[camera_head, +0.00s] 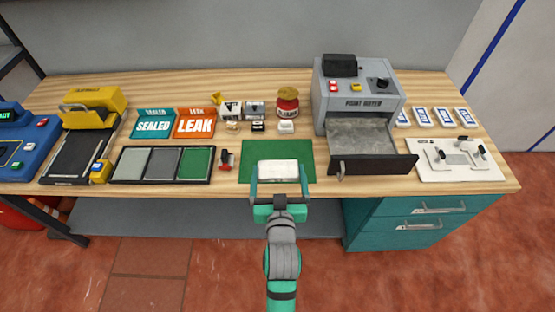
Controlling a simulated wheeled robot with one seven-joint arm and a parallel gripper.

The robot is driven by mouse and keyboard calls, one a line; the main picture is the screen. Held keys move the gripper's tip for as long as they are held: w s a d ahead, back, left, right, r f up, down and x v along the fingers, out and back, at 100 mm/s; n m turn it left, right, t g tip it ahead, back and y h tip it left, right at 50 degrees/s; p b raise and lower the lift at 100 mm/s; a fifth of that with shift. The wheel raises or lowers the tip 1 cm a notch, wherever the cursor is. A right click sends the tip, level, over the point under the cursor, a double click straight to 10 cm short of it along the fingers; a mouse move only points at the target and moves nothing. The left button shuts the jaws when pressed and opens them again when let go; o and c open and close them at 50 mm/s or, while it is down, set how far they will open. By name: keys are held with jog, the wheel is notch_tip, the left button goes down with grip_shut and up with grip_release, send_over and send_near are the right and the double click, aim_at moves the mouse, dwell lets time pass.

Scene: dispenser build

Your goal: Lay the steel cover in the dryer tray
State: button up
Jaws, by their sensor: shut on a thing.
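My gripper (279,181) is shut on a pale, box-shaped piece (278,170), which looks like the steel cover, with one finger on each side of it. It is over the green mat (300,150) at the bench's front; I cannot tell whether it touches the mat. The grey dryer (330,103) stands to the right and behind. Its tray (362,137) is pulled out like a drawer, with a bare grey inside and a dark front panel (370,165). The tray looks empty and lies to the right of my gripper.
A red-and-black clamp-like tool (226,161) stands left of the mat. A sorting tray (163,165), LEAK and SEALED signs (194,123), and a red jar (287,103) with small parts stand left and behind. A white fixture board (460,160) lies right of the tray.

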jog(key=shift+w+d+r, duration=0.1)
jog(key=shift+d+r, duration=0.05)
jog(key=shift+d, duration=0.3)
jog(key=shift+w+d+r, duration=0.1)
jog(key=shift+d+r, duration=0.05)
jog(key=shift+d, duration=0.3)
jog(key=w+f, duration=0.3)
jog(key=w, duration=0.1)
jog(key=w+f, duration=0.3)
jog(key=w, duration=0.1)
jog(key=w+f, duration=0.2)
jog(key=w, duration=0.2)
jog(key=shift+w+d+f, duration=0.4)
jog(key=shift+w+f, duration=0.25)
jog(key=shift+f, duration=0.05)
jog(key=shift+w+f, duration=0.15)
jog(key=shift+f, duration=1.55)
jog(key=shift+f, duration=0.15)
jog(key=o, duration=0.8)
